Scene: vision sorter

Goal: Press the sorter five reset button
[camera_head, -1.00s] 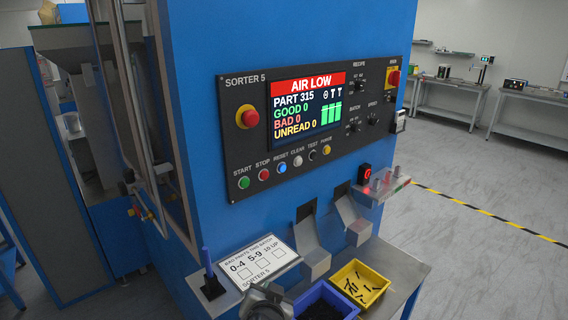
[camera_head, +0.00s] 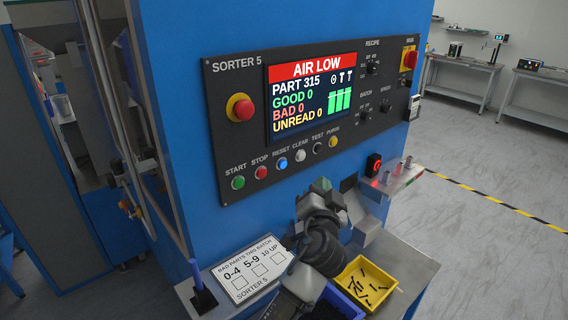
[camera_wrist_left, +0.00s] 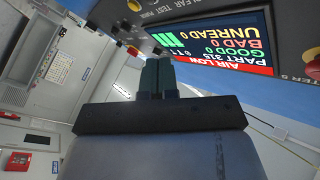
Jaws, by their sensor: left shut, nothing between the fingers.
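The sorter five panel (camera_head: 222,108) is on the blue machine face. Its reset button (camera_head: 282,163) is lit blue, in the row between the red stop button (camera_head: 261,172) and the white clear button (camera_head: 300,155). My left gripper (camera_head: 321,185) is below and right of the reset button, apart from it, with its fingers shut and empty. In the left wrist view the shut fingers (camera_wrist_left: 158,74) point toward the panel, which appears upside down; I cannot make out the reset button there. My right gripper is not in view.
The screen (camera_head: 311,101) reads AIR LOW. A red emergency stop (camera_head: 242,109) sits left of it. Below are a card (camera_head: 250,270), a pen in a holder (camera_head: 203,298), a yellow bin (camera_head: 388,288) with dark parts and a blue bin (camera_head: 345,300). Metal chutes stand close behind the gripper.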

